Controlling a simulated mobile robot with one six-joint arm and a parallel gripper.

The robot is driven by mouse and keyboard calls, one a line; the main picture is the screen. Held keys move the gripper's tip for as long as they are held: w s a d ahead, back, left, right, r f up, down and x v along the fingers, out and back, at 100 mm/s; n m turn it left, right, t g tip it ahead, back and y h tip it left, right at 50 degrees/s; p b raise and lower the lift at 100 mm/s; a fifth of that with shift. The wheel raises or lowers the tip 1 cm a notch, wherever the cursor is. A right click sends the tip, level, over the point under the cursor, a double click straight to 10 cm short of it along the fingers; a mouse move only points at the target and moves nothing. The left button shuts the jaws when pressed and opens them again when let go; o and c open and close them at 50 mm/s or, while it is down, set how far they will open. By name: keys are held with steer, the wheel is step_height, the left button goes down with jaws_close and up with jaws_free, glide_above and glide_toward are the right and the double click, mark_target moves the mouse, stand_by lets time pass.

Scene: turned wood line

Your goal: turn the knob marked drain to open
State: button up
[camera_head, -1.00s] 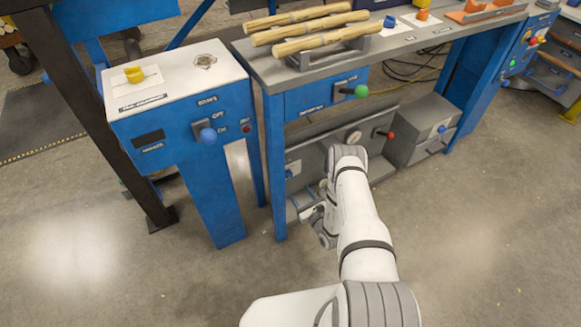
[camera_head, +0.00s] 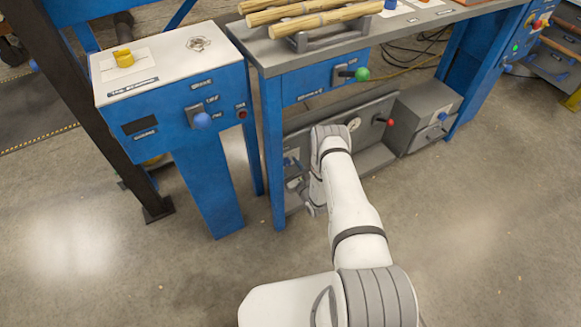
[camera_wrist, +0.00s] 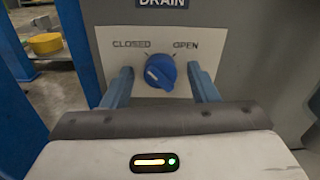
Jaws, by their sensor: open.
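The drain knob (camera_wrist: 162,69) is a round blue knob on a white plate (camera_wrist: 109,40), below a dark label reading DRAIN. CLOSED is printed at the plate's upper left and OPEN at its upper right. A white mark shows on the knob's left part. My gripper (camera_wrist: 159,75) is open, with one blue finger to the left of the knob and one to the right. Gaps show between the knob and both fingers, and I cannot tell whether the tips reach the plate. In the head view my arm hides most of the gripper and this area.
A blue cabinet (camera_head: 190,130) with a blue-balled lever (camera_head: 202,120) stands left. The workbench (camera_head: 270,60) above has a green-balled lever (camera_head: 361,74). The low grey panel carries a gauge (camera_head: 353,124) and a red-balled lever (camera_head: 390,122). Open floor lies in front.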

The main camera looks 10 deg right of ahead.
steer(key=c, duration=1)
steer(key=shift+m, duration=0.4)
steer(key=m+b, duration=0.6)
steer(key=m, duration=1.1)
steer(key=shift+w, duration=0.1)
steer(key=o, duration=1)
steer(key=shift+d, duration=0.1)
